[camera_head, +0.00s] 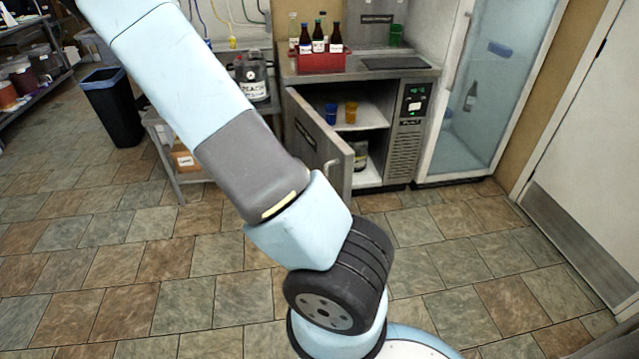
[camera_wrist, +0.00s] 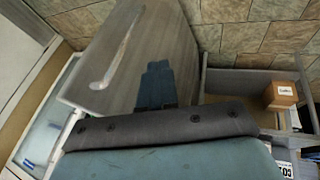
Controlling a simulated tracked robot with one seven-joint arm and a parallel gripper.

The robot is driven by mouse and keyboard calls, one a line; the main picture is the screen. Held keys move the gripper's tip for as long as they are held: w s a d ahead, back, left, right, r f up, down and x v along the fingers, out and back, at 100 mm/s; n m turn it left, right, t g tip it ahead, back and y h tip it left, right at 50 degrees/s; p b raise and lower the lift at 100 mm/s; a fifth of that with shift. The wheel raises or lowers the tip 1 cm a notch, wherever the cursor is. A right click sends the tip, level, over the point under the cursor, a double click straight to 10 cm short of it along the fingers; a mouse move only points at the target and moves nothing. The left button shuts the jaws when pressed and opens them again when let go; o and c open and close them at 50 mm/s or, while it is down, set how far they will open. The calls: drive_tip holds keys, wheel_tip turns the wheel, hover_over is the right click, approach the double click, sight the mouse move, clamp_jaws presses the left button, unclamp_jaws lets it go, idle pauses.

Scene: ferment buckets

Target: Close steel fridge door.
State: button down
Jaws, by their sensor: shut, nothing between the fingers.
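The steel fridge (camera_head: 405,145) stands under the counter. Its steel door (camera_head: 316,135) is swung open toward me, hinged on the left, with a handle (camera_head: 333,165) near its free edge. A blue cup (camera_head: 331,114) and an orange cup (camera_head: 351,113) stand on the shelf inside, with a jar lower down. In the wrist view the door's grey face (camera_wrist: 150,45) fills the upper middle, with its long handle (camera_wrist: 118,48) to the left of my gripper. My gripper (camera_wrist: 156,70) is shut and empty against the view of the door; I cannot tell whether it touches. In the head view it is out of frame.
A red crate (camera_head: 321,61) of bottles sits on the counter. A glass-door fridge (camera_head: 490,85) stands to the right, a shelf cart (camera_head: 165,130) to the left, and a dark bin (camera_head: 112,105) farther left. The tiled floor (camera_head: 450,240) in front is clear.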

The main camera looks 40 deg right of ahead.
drive_tip(key=d+f+h, duration=0.1)
drive_tip(key=d+f, duration=0.9)
drive_tip(key=d, duration=0.3)
drive_tip(key=shift+s+d+h, duration=0.25)
drive_tip(key=shift+s+h, duration=0.15)
drive_tip(key=shift+s, duration=0.05)
